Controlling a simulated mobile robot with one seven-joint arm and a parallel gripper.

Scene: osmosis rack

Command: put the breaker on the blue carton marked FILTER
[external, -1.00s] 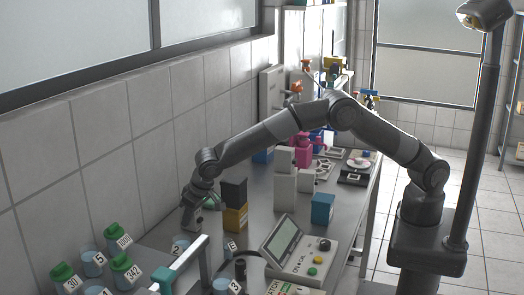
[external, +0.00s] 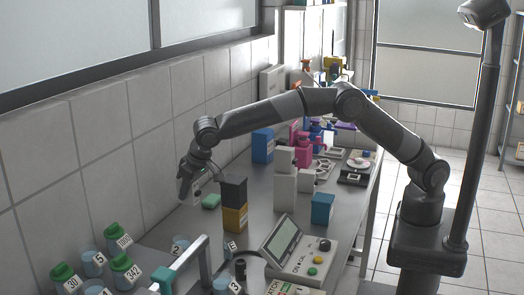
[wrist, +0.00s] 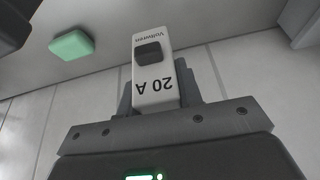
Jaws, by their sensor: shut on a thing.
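In the external view my gripper (external: 187,188) hangs above the bench near the tiled wall, left of the black and yellow stacked boxes; the breaker is small and unclear there. A blue carton (external: 263,145) stands farther back on the bench, by the wall. A smaller teal-blue carton (external: 322,208) stands at the bench's right edge. I cannot read FILTER on either one.
A green block (external: 211,201) lies nearby. Pale boxes (external: 285,190) stand mid-bench, pink bottles (external: 304,150) behind. A control panel (external: 300,250) and green-capped bottles (external: 125,270) are in front.

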